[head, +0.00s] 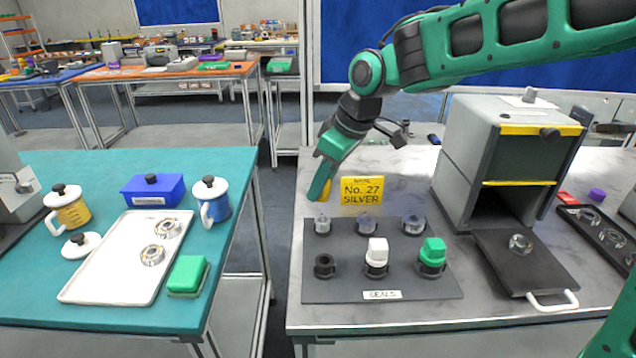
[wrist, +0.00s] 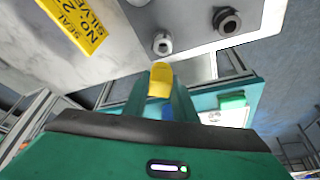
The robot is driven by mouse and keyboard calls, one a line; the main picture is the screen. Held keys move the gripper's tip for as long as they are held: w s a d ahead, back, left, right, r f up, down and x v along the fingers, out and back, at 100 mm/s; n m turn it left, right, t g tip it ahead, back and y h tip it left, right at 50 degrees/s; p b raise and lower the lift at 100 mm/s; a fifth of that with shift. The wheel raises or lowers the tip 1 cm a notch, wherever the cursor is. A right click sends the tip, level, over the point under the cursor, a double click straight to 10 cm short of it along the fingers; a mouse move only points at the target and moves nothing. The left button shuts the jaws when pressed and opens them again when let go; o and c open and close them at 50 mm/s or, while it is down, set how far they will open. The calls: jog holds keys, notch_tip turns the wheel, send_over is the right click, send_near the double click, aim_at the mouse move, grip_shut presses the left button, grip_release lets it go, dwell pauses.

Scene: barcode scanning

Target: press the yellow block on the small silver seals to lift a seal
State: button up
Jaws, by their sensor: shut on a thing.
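My gripper (head: 318,188) is shut on the yellow block (head: 327,188) and holds it above the table's left edge, left of the yellow sign. In the wrist view the yellow block (wrist: 160,76) sticks out beyond the fingers. Small silver seals stand in the back row of the dark seals mat (head: 345,285): a left one (head: 322,224), a middle one (head: 367,223) and a right one (head: 413,223). The block is above and behind the left seal, apart from it. A pale seal (wrist: 162,43) shows just beyond the block in the wrist view.
A yellow sign (head: 362,191) reading "No. 27 SILVER" stands close right of my gripper. The mat's front row has a black seal (head: 324,265), a white-topped one (head: 376,255) and a green-topped one (head: 432,255). A grey box machine (head: 470,150) stands to the right.

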aim_at(328, 193)
jog(key=shift+d+f, duration=0.15)
jog(key=shift+f, duration=2.15)
jog(key=shift+s, duration=0.1)
jog(key=o, duration=0.5)
grip_shut()
